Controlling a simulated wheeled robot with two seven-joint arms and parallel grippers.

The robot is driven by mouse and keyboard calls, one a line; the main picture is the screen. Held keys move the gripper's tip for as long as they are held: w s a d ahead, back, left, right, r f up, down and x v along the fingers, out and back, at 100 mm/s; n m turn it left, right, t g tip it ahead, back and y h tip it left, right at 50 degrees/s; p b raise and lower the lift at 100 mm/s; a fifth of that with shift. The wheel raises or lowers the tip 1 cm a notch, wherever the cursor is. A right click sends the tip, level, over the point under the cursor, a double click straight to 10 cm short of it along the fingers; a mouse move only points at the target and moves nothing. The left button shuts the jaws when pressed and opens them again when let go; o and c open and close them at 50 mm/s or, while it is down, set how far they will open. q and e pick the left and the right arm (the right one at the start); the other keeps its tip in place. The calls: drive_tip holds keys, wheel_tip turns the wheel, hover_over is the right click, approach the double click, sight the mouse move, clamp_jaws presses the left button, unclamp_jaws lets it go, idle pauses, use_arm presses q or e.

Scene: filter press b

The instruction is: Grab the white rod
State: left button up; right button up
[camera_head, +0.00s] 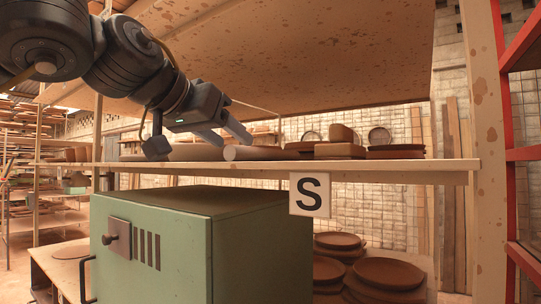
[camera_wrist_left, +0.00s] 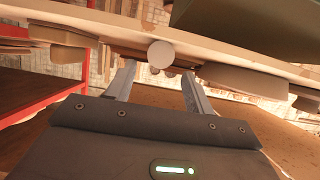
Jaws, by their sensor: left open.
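The white rod (camera_head: 258,153) lies on the wooden shelf (camera_head: 400,166), its round end facing the front edge. In the left wrist view the rod's round pale end (camera_wrist_left: 160,54) shows just beyond and between the fingertips. My left gripper (camera_head: 232,138) is open and empty, above and beside the rod's front end in the head view. In the wrist view its two fingers (camera_wrist_left: 158,72) are spread apart, with the rod's end ahead of them. Whether a finger touches the rod cannot be told. My right gripper is not in view.
Rounded pale pieces (camera_head: 195,153) lie left of the rod, partly behind my arm. Brown clay blocks (camera_head: 340,151) and plates stand to its right. A higher shelf board (camera_head: 300,60) hangs above. A green cabinet (camera_head: 150,240) and an S sign (camera_head: 310,195) are below.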

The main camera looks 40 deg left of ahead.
sight(244, 149)
use_arm(q)
drive_tip(key=shift+p+x, duration=0.5)
drive_tip(key=shift+x, duration=0.45)
drive_tip(key=x, duration=0.2)
drive_tip(key=shift+w+d+f, duration=0.2)
drive_tip(key=shift+w+d, duration=0.05)
drive_tip(key=shift+w+f+p, duration=0.15)
drive_tip(key=shift+w+p, duration=0.15)
drive_tip(key=shift+w, duration=0.05)
drive_tip(key=shift+s, duration=0.1)
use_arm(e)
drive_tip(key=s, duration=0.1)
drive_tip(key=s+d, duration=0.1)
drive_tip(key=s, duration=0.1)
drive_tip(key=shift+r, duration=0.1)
use_arm(q)
drive_tip(key=c, duration=1.1)
drive_tip(key=shift+c, duration=0.2)
